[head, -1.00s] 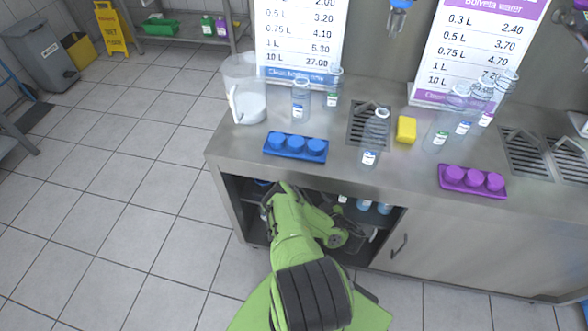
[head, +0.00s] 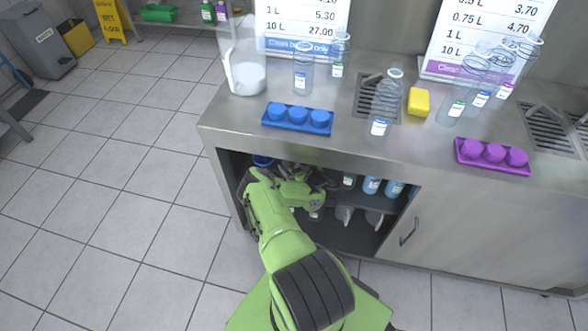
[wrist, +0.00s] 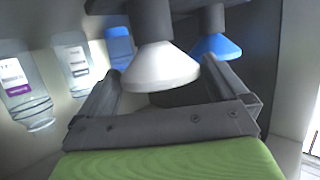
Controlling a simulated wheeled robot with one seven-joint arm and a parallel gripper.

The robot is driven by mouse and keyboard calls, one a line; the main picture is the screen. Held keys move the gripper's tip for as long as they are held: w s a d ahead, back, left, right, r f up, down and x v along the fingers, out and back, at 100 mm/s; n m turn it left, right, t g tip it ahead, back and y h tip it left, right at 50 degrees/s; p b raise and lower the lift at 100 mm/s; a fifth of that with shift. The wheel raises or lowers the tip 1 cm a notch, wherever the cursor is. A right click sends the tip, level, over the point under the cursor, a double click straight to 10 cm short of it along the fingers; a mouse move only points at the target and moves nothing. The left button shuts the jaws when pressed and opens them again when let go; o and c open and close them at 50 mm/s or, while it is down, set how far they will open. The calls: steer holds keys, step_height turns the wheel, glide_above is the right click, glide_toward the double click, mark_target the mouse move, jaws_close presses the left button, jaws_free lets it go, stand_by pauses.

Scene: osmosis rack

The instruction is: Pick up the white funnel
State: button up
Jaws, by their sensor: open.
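The white funnel (wrist: 160,68) shows in the wrist view, with a dark cylindrical part at its narrow end. My gripper (wrist: 161,76) is open, with one finger on each side of the gap where the funnel shows. I cannot tell whether a finger touches it. A blue funnel (wrist: 215,47) is just right of it, near the right finger. In the head view my gripper is inside the open cabinet under the counter, mostly hidden by my arm. I cannot make out the white funnel for certain there.
The cabinet shelf holds bottles with blue liquid (head: 371,185). Bottles (wrist: 75,62) also show left in the wrist view. The counter (head: 225,115) above bears a blue cap tray (head: 297,131), a yellow sponge (head: 418,101) and clear bottles. The floor (head: 110,200) at left is clear.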

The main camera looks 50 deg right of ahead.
steer(key=shift+x, duration=0.85)
steer(key=shift+s, duration=0.1)
steer(key=c, duration=0.8)
steer(key=shift+a+r, duration=0.1)
steer(key=shift+r, duration=0.05)
